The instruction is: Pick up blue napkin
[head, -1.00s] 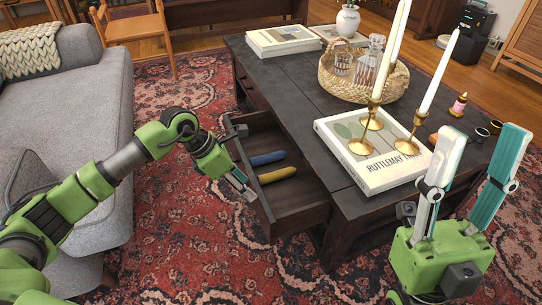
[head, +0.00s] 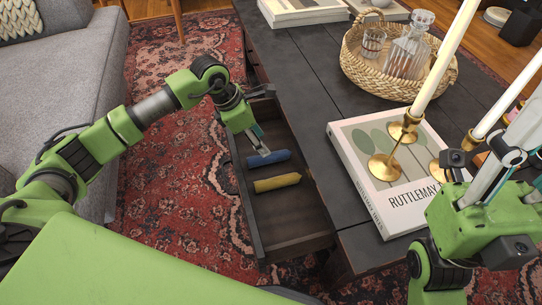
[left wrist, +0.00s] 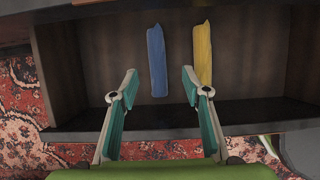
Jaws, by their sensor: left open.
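The blue napkin (head: 268,158) lies rolled in the open drawer (head: 290,240) of the dark coffee table, beside a rolled yellow napkin (head: 277,183). In the left wrist view the blue napkin (left wrist: 157,60) lies ahead of and between my open fingers, and the yellow napkin (left wrist: 203,52) lies ahead of the right finger. My left gripper (head: 260,146) is over the drawer near the blue napkin; in the left wrist view the gripper (left wrist: 160,85) is open and empty. My right gripper (head: 515,160) is at the right by the table; its fingertips are partly cut off.
A book (head: 370,185) with brass candlesticks (head: 386,165) and tall white candles lies on the table near my right gripper. A woven tray (head: 385,82) holds a glass decanter. The drawer walls surround the napkins. A grey sofa (head: 75,90) stands at left.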

